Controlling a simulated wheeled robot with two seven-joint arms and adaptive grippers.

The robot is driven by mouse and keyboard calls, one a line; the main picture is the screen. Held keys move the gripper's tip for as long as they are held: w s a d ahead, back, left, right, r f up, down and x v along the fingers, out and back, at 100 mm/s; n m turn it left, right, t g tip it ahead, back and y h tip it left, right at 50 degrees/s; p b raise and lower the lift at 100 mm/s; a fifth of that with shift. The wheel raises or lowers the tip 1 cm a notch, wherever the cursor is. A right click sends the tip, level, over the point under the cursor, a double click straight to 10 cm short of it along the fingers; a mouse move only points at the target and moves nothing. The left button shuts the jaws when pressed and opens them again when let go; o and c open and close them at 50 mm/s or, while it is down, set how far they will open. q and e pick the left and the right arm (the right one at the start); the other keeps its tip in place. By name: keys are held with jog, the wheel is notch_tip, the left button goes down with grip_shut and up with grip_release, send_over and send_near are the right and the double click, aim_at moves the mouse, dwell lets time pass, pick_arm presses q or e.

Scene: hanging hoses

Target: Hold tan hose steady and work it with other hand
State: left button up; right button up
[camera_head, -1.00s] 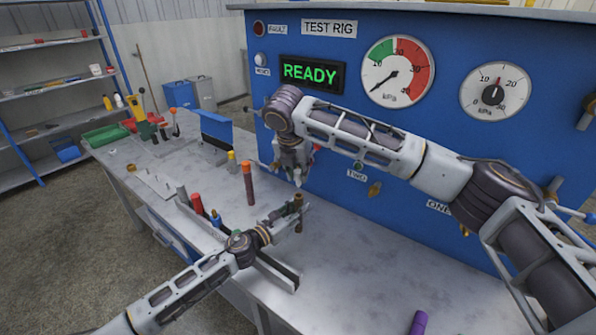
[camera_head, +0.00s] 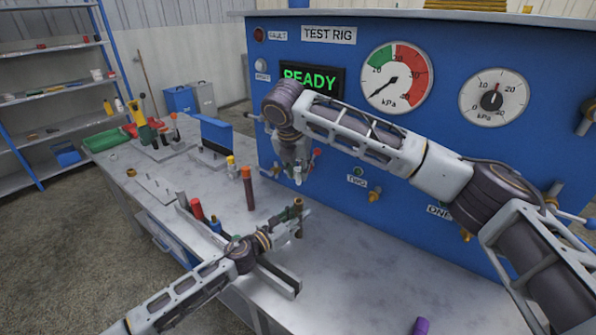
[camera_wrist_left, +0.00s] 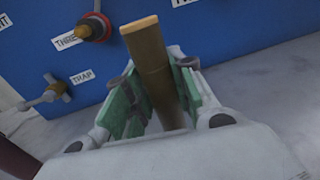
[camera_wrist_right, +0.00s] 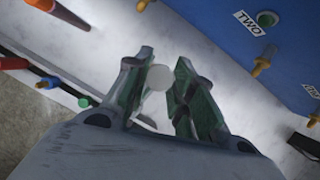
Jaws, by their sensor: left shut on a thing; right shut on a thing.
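The tan hose (camera_wrist_left: 150,62) is a short brown tube with a lighter orange-tan end. My left gripper (camera_head: 300,222) is shut on it, and in the left wrist view the hose stands slightly tilted between the green finger pads. My right gripper (camera_head: 296,172) is above and behind the left one, near the rig's front. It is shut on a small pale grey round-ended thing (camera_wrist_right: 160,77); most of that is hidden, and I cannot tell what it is.
The blue test rig (camera_head: 335,210) rises behind, with gauges and small taps. A purple thing (camera_head: 420,326) is at the lower edge.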

dwell(0.3)
pick_arm(q)
jog(key=o, duration=1.1)
jog(key=shift+s+a, duration=0.15)
jog(key=v, duration=1.1)
jog(key=shift+s+a, duration=0.2)
jog(key=shift+s, duration=0.05)
jog(key=shift+s+a, duration=0.15)
dwell(0.4)
